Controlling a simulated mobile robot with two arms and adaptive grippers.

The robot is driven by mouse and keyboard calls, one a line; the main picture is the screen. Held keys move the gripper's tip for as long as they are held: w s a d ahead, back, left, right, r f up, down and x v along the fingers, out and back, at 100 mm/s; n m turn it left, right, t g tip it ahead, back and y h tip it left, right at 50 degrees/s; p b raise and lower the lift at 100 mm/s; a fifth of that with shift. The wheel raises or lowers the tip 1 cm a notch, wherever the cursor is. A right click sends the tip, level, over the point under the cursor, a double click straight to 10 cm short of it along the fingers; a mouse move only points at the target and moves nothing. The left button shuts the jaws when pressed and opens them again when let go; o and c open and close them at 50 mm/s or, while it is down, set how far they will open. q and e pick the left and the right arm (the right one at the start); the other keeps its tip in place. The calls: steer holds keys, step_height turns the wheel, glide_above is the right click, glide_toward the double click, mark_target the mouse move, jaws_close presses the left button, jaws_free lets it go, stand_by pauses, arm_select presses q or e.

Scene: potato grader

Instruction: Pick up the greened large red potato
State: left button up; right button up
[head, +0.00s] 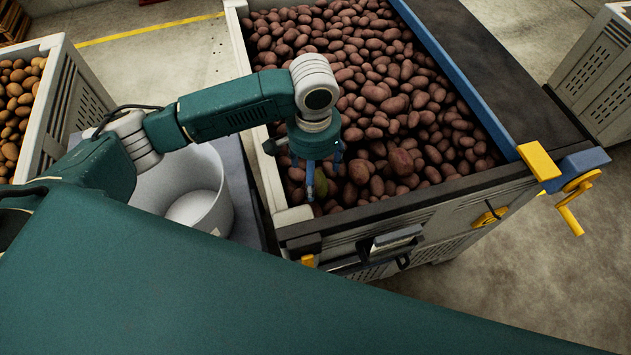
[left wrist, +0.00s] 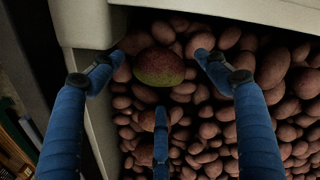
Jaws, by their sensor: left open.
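The greened large red potato (left wrist: 158,67) lies on top of the heap of red potatoes, near a corner of the crate, in the left wrist view. My left gripper (head: 314,180) points down over that corner of the crate. In the left wrist view its blue fingers (left wrist: 155,80) are spread open around the potato, with no clear contact. My right gripper is not in view.
The potato crate (head: 243,50) has pale walls close beside the gripper. A white bucket (head: 215,208) stands left of it. Another crate of brownish potatoes (head: 62,85) is at the far left. A yellow crank (head: 570,220) is at the crate's right corner.

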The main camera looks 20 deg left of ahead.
mark_target(316, 179)
arm_select(q)
step_height(316, 179, down, 5)
steer(key=shift+d+f+p, duration=0.1)
steer(key=shift+d+p, duration=0.05)
steer(key=shift+p, duration=0.6)
steer(key=shift+f, duration=0.1)
steer(key=shift+c, duration=0.3)
steer(key=shift+w, duration=0.1)
steer(key=c, duration=1.4)
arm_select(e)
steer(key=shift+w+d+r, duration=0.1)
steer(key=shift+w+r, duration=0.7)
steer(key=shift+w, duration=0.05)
